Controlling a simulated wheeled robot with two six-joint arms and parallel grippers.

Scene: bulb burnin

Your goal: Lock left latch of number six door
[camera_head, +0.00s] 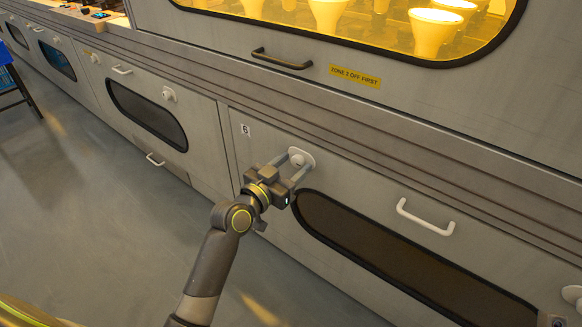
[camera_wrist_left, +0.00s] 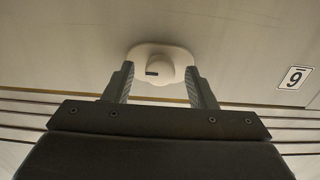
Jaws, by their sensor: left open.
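The number six door (camera_head: 330,178) has a white "6" label (camera_head: 245,129), a dark oval window and a white handle (camera_head: 426,218). Its left latch (camera_head: 303,158) is a white round knob on a white plate. In the left wrist view the latch (camera_wrist_left: 160,62) sits just ahead of the fingers, with a small dark mark on its knob. My left gripper (camera_head: 293,168) is open at the latch, a finger on each side; it also shows in the left wrist view (camera_wrist_left: 160,85). Whether the fingers touch the knob I cannot tell. My right gripper is not in view.
The right latch (camera_head: 573,296) is at the right edge. Above is a lit window with bulbs (camera_head: 430,30), a dark handle (camera_head: 282,60) and a yellow label (camera_head: 355,77). Another door with a dark window (camera_head: 147,113) is to the left. The grey floor (camera_head: 110,220) is clear in front.

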